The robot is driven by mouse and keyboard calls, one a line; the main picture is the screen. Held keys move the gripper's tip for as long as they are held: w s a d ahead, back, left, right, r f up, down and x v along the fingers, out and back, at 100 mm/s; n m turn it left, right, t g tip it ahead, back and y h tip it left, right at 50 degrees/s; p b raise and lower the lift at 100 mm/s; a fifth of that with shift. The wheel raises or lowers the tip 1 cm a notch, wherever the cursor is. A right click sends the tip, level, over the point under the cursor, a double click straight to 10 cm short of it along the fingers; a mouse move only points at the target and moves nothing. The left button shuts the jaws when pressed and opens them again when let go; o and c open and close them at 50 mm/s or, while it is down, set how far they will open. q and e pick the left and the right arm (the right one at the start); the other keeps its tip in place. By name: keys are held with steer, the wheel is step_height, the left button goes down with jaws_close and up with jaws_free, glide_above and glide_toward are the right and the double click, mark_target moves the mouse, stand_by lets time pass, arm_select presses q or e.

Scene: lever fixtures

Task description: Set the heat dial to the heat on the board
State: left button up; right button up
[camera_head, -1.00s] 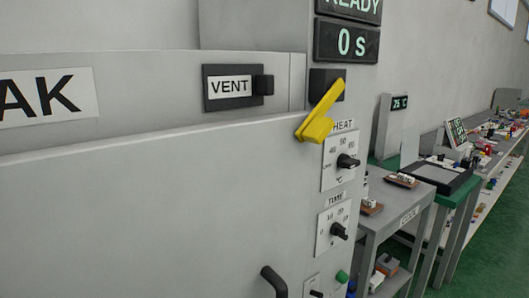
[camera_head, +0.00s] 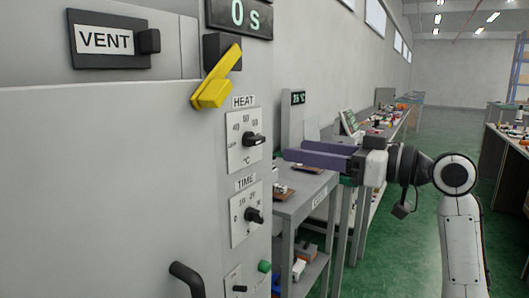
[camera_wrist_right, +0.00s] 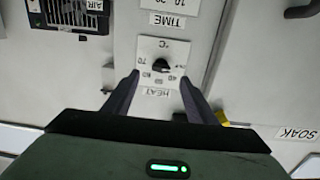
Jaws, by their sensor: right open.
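The heat dial (camera_head: 254,140) is a black knob on a white plate under a HEAT label (camera_head: 243,101), on the front of a grey cabinet. Its pointer looks turned to the right in the head view. My right gripper (camera_head: 293,150) is open and empty, with its purple fingers reaching left toward the dial and apart from it. In the right wrist view, where the panel appears upside down, the heat dial (camera_wrist_right: 160,65) lies between and beyond the open fingertips (camera_wrist_right: 159,78). My left gripper is out of view.
A time dial (camera_head: 254,215) sits just below on the same panel. A yellow lever (camera_head: 216,80) juts out above the heat dial. A VENT slider (camera_head: 148,40) is at upper left. A grey cart (camera_head: 310,200) stands right of the cabinet, below my right gripper.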

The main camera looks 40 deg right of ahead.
mark_target(261, 140)
steer(key=x, duration=0.3)
steer(key=p+x, duration=0.1)
steer(key=x, duration=0.2)
steer(key=r+x, duration=0.1)
steer(key=x, duration=0.2)
steer(key=shift+a+p, duration=0.2)
steer(key=shift+p, duration=0.15)
steer(key=shift+w+a, duration=0.15)
steer(key=shift+w, duration=0.15)
steer(key=shift+c, duration=0.6)
steer(key=c, duration=1)
steer(key=shift+o, duration=0.2)
